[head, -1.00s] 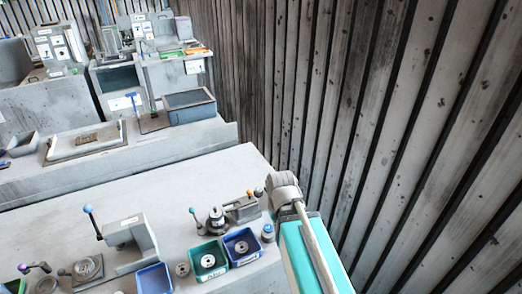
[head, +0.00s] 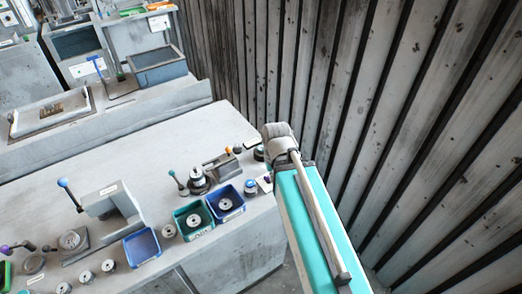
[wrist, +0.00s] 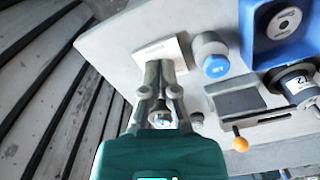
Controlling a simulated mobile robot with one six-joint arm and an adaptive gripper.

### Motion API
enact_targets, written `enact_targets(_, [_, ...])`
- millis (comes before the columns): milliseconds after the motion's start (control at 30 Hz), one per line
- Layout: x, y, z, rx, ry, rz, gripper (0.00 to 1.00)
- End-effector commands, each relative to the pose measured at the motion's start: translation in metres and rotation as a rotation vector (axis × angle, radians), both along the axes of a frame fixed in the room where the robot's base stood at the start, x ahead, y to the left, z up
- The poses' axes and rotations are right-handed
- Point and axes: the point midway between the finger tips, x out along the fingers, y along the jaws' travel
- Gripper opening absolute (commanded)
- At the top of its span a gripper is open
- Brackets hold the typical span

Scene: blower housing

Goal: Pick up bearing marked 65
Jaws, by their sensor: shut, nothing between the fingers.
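Several ring-shaped bearings are on the near bench. In the head view one bearing (head: 193,220) lies in a green bin, one (head: 225,204) lies in a blue bin, and a loose one (head: 169,231) sits to the left of the green bin. I cannot read a 65 on any of them. In the wrist view a bearing (wrist: 287,22) in a blue bin shows at the top right. My gripper (wrist: 160,66) is shut and empty, over a pale label plate (wrist: 163,48) near the bench edge. The head view does not clearly show my fingers.
A blue-capped grey cylinder (wrist: 212,57) stands right of my fingers, with an orange-knobbed grey fixture (wrist: 240,102) below it. In the head view, a second blue bin (head: 141,246) and a blue-handled press (head: 107,202) stand left. A slatted wall (head: 400,120) rises on the right.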

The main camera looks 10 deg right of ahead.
Motion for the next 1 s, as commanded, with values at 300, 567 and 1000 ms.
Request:
enact_targets(300, [0.001, 0.0, 0.0, 0.0, 0.0, -0.002, 0.17])
enact_targets(567, [0.027, 0.0, 0.011, 0.0, 0.0, -0.106, 0.65])
enact_targets(1000, [0.149, -0.002, 0.054, 0.001, -0.001, -0.667, 0.96])
